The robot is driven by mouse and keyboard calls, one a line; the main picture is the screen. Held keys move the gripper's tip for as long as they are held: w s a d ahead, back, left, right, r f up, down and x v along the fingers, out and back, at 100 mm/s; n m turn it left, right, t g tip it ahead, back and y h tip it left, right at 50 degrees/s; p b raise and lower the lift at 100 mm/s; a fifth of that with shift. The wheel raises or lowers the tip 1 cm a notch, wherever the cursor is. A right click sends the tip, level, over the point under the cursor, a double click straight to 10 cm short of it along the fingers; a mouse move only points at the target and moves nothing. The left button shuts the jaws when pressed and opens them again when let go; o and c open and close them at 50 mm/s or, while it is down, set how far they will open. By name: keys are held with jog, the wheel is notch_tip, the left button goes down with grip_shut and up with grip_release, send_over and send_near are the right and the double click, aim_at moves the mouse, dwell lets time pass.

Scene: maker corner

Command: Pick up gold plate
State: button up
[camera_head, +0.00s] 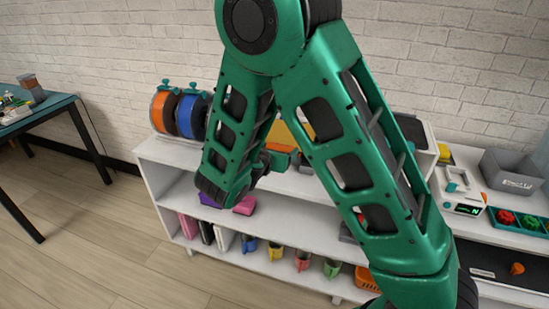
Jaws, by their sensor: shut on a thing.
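The gold plate (282,136) shows as a yellow-orange patch between my arm links, above the white shelf unit's top. The arm hides much of it. My gripper (279,160) is small and partly covered by the arm, just below the gold patch. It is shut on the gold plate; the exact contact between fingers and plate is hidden.
The white shelf unit (172,155) stands against a brick wall. Orange (158,112) and blue (188,117) spools stand at its left end. A grey bin (510,170) and a small white device (461,193) are at right. A dark-legged table (45,115) stands left, with open floor between.

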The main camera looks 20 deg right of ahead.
jog(key=w+r+v, duration=0.1)
jog(key=r+v, duration=0.1)
jog(key=v, duration=1.1)
jog(key=shift+a+r, duration=0.15)
jog(key=shift+a, duration=0.3)
jog(key=shift+s, duration=0.1)
dwell(0.3)
